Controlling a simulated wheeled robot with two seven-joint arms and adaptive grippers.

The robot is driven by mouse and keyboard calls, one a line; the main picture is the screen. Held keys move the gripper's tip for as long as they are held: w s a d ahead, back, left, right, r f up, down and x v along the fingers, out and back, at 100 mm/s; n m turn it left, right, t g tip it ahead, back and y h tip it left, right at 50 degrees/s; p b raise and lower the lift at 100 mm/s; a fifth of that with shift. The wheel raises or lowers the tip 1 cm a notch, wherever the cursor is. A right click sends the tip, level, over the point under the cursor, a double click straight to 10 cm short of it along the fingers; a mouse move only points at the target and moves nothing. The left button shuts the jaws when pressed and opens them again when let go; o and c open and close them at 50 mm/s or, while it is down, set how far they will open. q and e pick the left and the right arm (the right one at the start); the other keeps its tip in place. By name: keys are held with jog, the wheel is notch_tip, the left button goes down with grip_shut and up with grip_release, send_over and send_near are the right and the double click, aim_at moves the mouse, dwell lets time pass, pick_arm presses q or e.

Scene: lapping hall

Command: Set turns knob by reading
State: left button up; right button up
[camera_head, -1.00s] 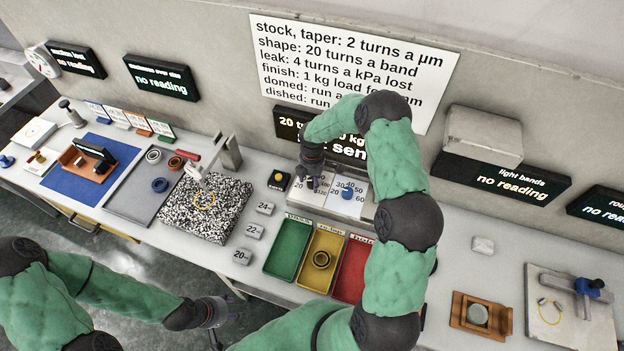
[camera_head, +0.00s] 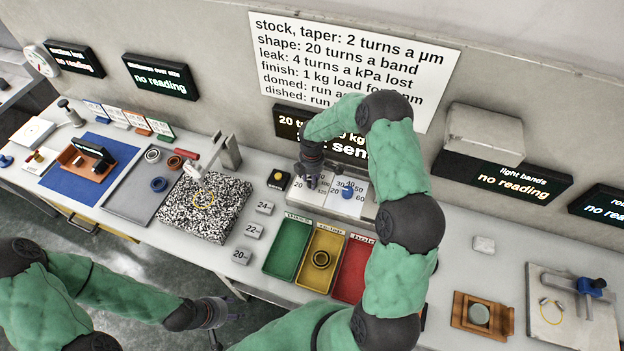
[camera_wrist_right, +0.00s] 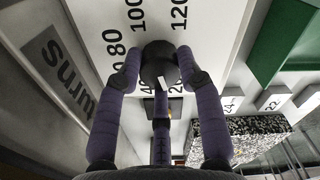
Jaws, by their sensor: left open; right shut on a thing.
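The turns knob (camera_wrist_right: 158,66) is a dark round knob on a white scale plate, with 80, 100 and 120 legible around it in the right wrist view. My right gripper (camera_wrist_right: 157,80) is shut on this knob, its purple fingers on either side. In the head view my right gripper (camera_head: 312,178) covers most of the knob and part of its scale. The pale control panel (camera_head: 352,208) also carries a blue knob (camera_head: 347,191) with its own scale. My left gripper (camera_head: 215,322) is open and empty, low in front of the bench.
A dark display (camera_head: 290,122) behind my right arm reads "20 tu…", partly hidden. A white wall sign (camera_head: 350,60) lists "shape: 20 turns a band" and "leak: 4 turns a kPa lost". Green (camera_head: 283,262), yellow (camera_head: 311,277) and red trays (camera_head: 350,285) sit before the panel.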

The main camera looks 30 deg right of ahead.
jog(key=m+b, duration=0.2)
jog(key=m, duration=0.2)
jog(key=shift+f, duration=0.1)
jog(key=m+b, duration=0.2)
jog(key=m, duration=0.2)
jog(key=m+b, duration=0.2)
jog(key=m, duration=0.2)
jog(key=shift+m, duration=0.3)
jog(key=shift+m+b, duration=0.55)
jog(key=shift+m, duration=1.25)
jog(key=o, duration=1.1)
jog(key=shift+o, duration=0.2)
jog(key=shift+r, duration=0.2)
